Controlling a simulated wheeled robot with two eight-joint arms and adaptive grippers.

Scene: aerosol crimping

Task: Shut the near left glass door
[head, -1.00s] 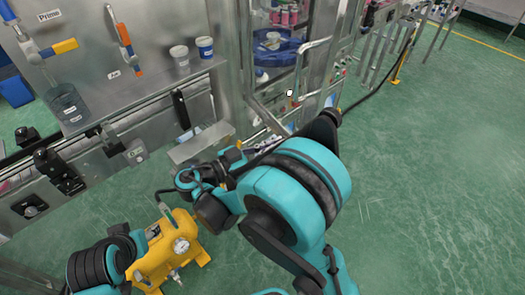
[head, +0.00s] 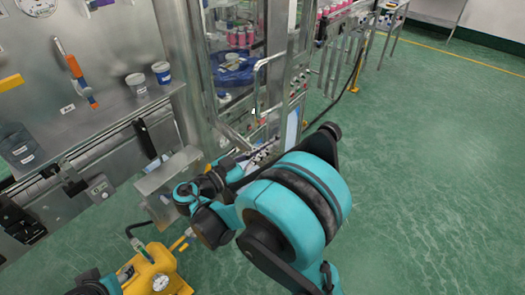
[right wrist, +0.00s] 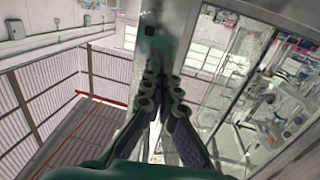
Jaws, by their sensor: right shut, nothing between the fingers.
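The glass door (head: 233,75) of the steel machine stands at the upper middle of the head view. A long pale bar handle (head: 257,88) runs down beside it. How far the door stands open is hard to tell. My right gripper (right wrist: 164,84) is shut and empty in the right wrist view, its fingers together in front of a steel post (right wrist: 165,25). A glass pane (right wrist: 225,65) is to the right of the fingers. Contact with the post is unclear. In the head view my right arm mostly hides the gripper. My left gripper is out of view.
A steel worktop (head: 110,115) with two small cups (head: 136,84) is at the left. A yellow pump with a gauge (head: 152,272) stands on the floor at the lower left. The green floor (head: 430,170) at the right is open.

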